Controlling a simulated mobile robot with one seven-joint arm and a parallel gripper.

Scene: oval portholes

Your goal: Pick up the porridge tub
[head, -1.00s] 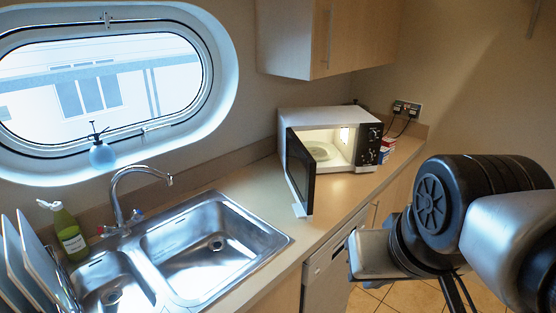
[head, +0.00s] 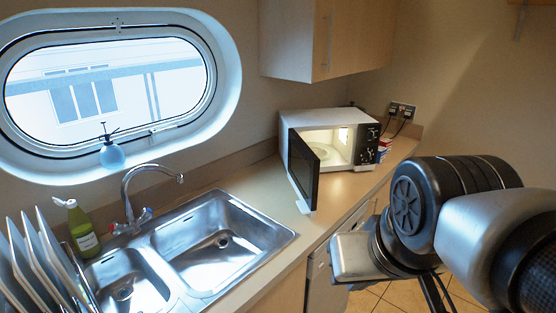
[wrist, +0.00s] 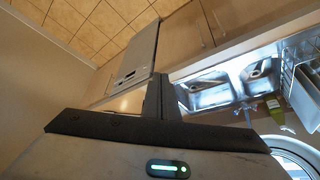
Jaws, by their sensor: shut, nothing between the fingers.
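No other thing in view looks like a tub. My gripper (wrist: 160,97) shows in the wrist view with its dark fingers together and nothing between them. In the head view my arm is at the right, in front of the worktop, and its fingertips cannot be made out. My gripper is well apart from the container.
An open, lit microwave (head: 335,148) stands on the worktop (head: 340,192), its door swung out to the left. A steel sink (head: 222,242), a green bottle (head: 82,230) and a rack of plates (head: 40,265) are to the left. A cupboard (head: 325,40) hangs above the microwave.

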